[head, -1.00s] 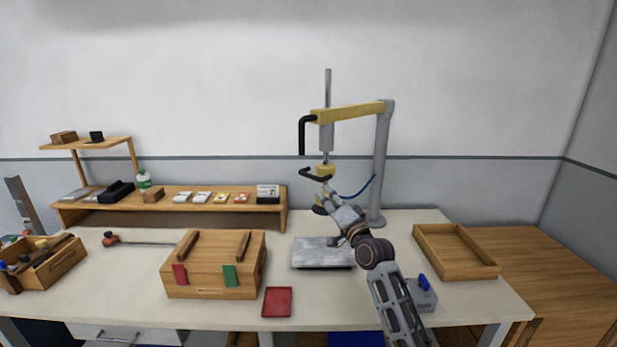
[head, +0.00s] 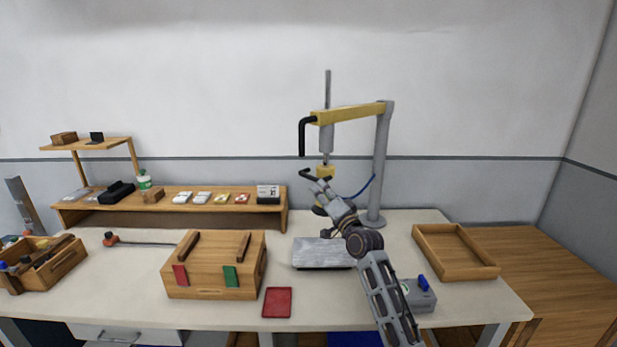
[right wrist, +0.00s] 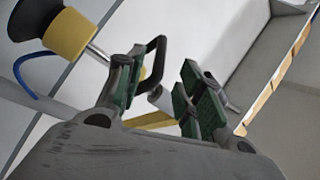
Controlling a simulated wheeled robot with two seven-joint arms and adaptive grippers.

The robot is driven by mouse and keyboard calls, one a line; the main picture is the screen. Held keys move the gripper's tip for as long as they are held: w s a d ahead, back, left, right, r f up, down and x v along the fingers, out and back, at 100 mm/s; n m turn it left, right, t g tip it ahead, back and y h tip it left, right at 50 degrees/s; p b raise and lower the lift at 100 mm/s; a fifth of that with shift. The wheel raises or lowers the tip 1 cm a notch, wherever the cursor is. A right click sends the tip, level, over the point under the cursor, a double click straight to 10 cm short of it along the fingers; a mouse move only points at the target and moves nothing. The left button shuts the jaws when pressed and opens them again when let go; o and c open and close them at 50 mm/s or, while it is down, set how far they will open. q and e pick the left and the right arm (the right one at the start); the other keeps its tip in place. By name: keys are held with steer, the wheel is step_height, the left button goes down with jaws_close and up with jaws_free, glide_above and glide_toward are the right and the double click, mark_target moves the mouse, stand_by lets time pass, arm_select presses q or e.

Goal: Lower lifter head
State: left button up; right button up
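The lifter has a grey post (head: 381,160), a yellow arm (head: 347,112) and a black crank handle (head: 303,137). Its yellow lifter head (head: 326,171) hangs below the arm, above a dark round base, and also shows in the right wrist view (right wrist: 70,33). A black handle (head: 308,174) sticks out left of the head. My right gripper (head: 318,185) is just in front of and below this handle. In the right wrist view my gripper (right wrist: 165,85) is open, with a clear gap between its green pads. A dark bar (right wrist: 153,58) shows beside one finger; contact is unclear. My left gripper is out of view.
A grey metal plate (head: 318,254) lies below my right arm. A wooden box (head: 213,267) and a red tray (head: 277,302) are to its left. A grey box with a blue switch (head: 419,296) and an empty wooden tray (head: 420,240) are on the right. A blue cable (head: 362,188) hangs near the post.

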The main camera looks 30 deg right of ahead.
mark_target(309, 177)
steer(key=shift+p+x, duration=0.75)
steer(key=shift+x, duration=4.25)
jaws_close()
